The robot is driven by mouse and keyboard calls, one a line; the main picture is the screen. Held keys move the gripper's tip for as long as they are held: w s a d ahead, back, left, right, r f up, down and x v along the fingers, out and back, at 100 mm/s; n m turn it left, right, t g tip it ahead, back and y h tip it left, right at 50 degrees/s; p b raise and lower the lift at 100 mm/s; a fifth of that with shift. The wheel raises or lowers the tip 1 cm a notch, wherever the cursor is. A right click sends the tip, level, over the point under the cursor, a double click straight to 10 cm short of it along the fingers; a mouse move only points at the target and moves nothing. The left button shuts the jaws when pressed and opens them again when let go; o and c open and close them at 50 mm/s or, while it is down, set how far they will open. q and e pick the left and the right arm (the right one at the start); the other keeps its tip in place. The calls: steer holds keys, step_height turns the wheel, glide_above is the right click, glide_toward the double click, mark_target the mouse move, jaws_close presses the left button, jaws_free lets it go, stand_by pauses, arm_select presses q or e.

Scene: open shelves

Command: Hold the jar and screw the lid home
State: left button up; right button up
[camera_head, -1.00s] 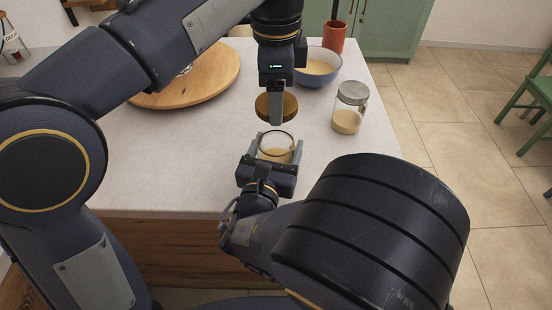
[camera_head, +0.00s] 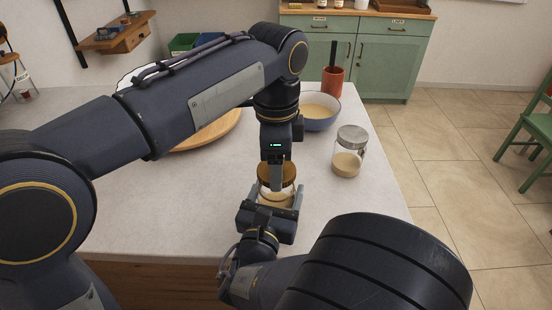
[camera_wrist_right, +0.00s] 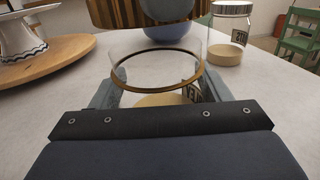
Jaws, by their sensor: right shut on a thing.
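A clear glass jar (camera_wrist_right: 165,74) with a gold-brown rim and pale contents stands upright between the fingers of my right gripper (camera_head: 271,200). The right gripper is shut on it; in the right wrist view its mouth is open. My left gripper (camera_head: 274,166) points down from above, shut on a round brown ribbed lid (camera_head: 288,172). In the right wrist view the lid (camera_wrist_right: 112,12) shows above the jar's mouth with a gap between them. A finger hides part of the lid.
A second glass jar (camera_head: 348,160) with a grey lid stands to the right. Behind are a blue bowl (camera_head: 322,118), a red-orange pot (camera_head: 333,82) and a round wooden board (camera_head: 212,130). The white counter (camera_head: 150,215) is clear at left front.

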mark_target(276, 200)
arm_select(q)
steer(key=shift+f, duration=0.9)
steer(key=shift+f, duration=0.55)
